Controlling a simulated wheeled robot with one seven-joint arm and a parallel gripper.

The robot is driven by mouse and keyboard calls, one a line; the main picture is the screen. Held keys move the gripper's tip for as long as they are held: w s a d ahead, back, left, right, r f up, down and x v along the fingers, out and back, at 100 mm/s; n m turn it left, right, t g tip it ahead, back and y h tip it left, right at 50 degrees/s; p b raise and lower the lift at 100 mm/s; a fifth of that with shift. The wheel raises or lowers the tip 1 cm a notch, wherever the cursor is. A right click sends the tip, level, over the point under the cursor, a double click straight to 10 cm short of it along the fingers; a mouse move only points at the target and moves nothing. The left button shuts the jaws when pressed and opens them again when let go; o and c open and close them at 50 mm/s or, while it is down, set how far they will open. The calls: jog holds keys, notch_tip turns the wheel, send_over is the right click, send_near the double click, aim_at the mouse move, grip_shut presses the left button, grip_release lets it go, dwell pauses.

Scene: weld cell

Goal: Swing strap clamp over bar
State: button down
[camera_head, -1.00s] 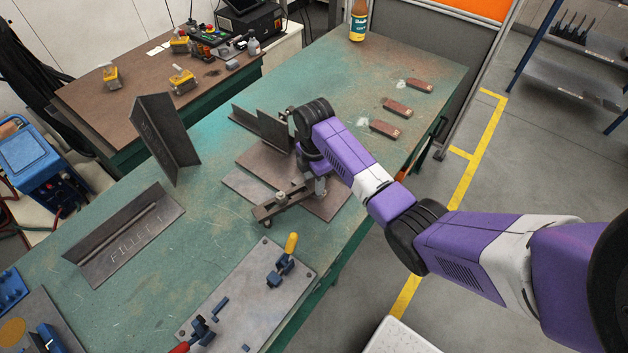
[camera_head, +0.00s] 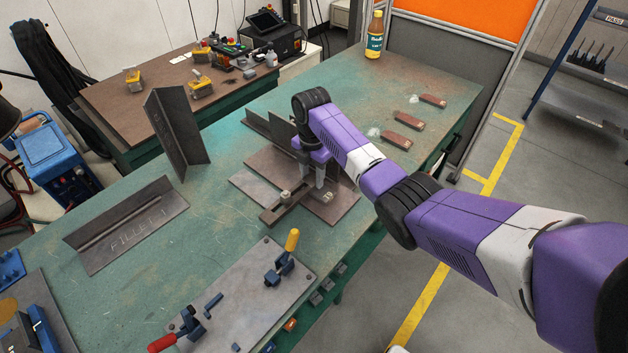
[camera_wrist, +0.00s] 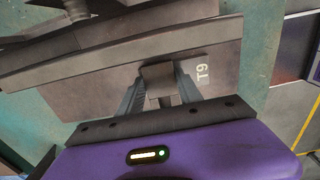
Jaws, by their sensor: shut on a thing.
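The strap clamp (camera_head: 272,213) is a dark flat arm with a round stud and nut (camera_head: 286,197), over a brown steel plate (camera_head: 340,207) on the bench. My gripper (camera_head: 320,187) points down at the strap's right end. In the wrist view my gripper (camera_wrist: 161,98) is shut on a small grey block (camera_wrist: 158,72), seemingly part of the strap clamp. A long dark bar (camera_wrist: 90,52) crosses just beyond the fingers, above the plate marked T9 (camera_wrist: 222,72). The fingers hide part of the hold, and I cannot tell whether strap and bar touch.
Upright dark plates (camera_head: 256,124) stand just behind the work. A toggle-clamp fixture plate (camera_head: 238,290) lies in front. An angle piece (camera_head: 176,135) and the FILLET 1 piece (camera_head: 128,228) stand left. Several brown blocks (camera_head: 402,120) lie right, and a bottle (camera_head: 375,38) stands at the back.

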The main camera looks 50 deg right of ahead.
jog(key=shift+w, duration=0.1)
jog(key=c, duration=0.8)
grip_release()
jog(key=shift+r, duration=3.9)
